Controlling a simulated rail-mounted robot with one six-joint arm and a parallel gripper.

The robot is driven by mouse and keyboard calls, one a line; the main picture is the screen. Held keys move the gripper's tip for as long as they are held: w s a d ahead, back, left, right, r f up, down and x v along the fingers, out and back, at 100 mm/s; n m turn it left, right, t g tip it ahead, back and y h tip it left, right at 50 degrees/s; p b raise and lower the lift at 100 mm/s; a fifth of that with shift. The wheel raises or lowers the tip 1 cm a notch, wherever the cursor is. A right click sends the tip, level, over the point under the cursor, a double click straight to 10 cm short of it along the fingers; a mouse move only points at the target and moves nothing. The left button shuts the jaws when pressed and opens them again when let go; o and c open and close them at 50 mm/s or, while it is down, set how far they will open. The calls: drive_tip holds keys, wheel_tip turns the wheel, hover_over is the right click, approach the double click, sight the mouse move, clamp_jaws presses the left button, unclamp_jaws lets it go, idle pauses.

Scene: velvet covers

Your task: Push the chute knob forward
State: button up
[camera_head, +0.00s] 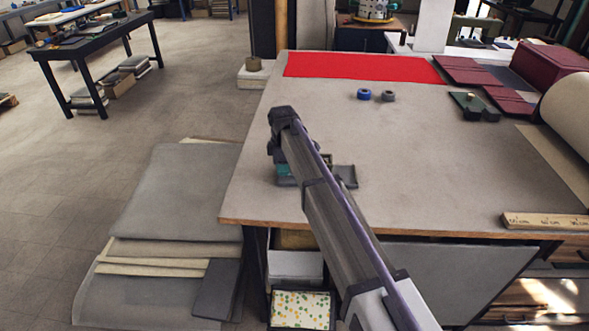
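My gripper (278,152) is at the end of my arm, over the left front part of the table. It points down, and its fingers cannot be made out. A small dark grey and teal device (345,176) sits on the table below and beside it, partly hidden by my arm. I cannot tell whether the gripper touches it. No chute knob shows clearly there. A dark green plate (465,103) with a small pale knob on top (470,97) lies at the right of the table, well away from my gripper. I cannot tell whether this is the chute knob.
The table (410,150) has a red cloth (360,67) at its back. A blue roll (364,94) and a grey roll (388,96) lie mid-table. Maroon covers (508,101), a large beige roll (570,105) and a wooden ruler (545,221) are at right. The middle is clear.

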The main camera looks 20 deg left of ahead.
drive_tip(key=c, duration=0.3)
drive_tip(key=shift+w+d, duration=0.3)
drive_tip(key=shift+d, duration=0.9)
drive_tip(key=shift+w+d, duration=0.3)
drive_tip(key=shift+d, duration=0.9)
drive_tip(key=shift+w+d, duration=0.3)
drive_tip(key=shift+d, duration=0.9)
drive_tip(key=o, duration=1.4)
wheel_tip(320, 180, up, 7)
drive_tip(key=p, duration=0.7)
drive_tip(key=shift+r, duration=0.15)
